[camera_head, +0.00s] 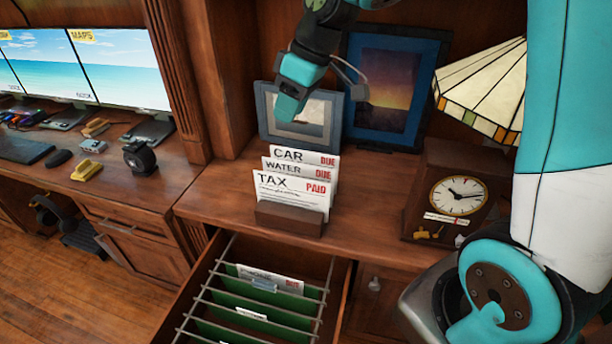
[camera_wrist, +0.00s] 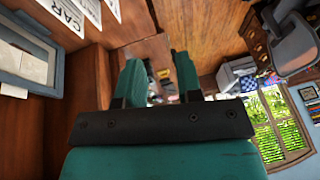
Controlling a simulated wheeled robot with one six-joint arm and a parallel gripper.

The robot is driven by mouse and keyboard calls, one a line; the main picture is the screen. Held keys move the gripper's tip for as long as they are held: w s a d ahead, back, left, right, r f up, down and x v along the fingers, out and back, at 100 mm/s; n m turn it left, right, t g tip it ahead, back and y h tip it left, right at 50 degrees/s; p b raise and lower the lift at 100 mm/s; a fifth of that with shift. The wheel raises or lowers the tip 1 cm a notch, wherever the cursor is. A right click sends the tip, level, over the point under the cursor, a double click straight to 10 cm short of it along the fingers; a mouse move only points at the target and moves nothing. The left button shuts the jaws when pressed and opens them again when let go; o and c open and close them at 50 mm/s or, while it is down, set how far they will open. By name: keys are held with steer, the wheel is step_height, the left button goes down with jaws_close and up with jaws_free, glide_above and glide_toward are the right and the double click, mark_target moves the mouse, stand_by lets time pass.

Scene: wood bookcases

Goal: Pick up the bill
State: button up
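Three upright bills stand one behind another in a wooden holder (camera_head: 289,219) on the desk. The front bill (camera_head: 290,194) reads TAX and PAID in red. Behind it are a WATER bill (camera_head: 297,169) and a CAR bill (camera_head: 305,155), both marked DUE in red. The CAR bill also shows at the top left of the wrist view (camera_wrist: 68,13). My gripper (camera_head: 291,103) is above and behind the bills, in front of the small picture frame, apart from them. In the wrist view its two teal fingers (camera_wrist: 159,82) are spread with nothing between them.
A small blue picture frame (camera_head: 266,117) and a larger one (camera_head: 410,58) stand behind. A wooden clock (camera_head: 416,196) and a stained-glass lampshade (camera_head: 483,85) are at the right. An open drawer (camera_head: 337,302) holds green folders and a paper. Monitors (camera_head: 118,65) stand at the left.

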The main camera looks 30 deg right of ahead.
steer(key=w+d+f+b, duration=0.1)
steer(key=w+d+f, duration=0.6)
steer(key=w+d, duration=0.25)
steer(key=t+b, duration=0.1)
glide_toward(304, 156)
steer(key=shift+n+h, duration=0.4)
steer(key=shift+a+p+x, duration=0.15)
steer(key=shift+p+x, duration=1.2)
steer(key=shift+x, duration=1.15)
steer(key=shift+a+p+x, duration=0.15)
steer(key=shift+p+x, duration=1.2)
steer(key=shift+x, duration=1.15)
steer(key=shift+w+r, duration=0.1)
jaws_close()
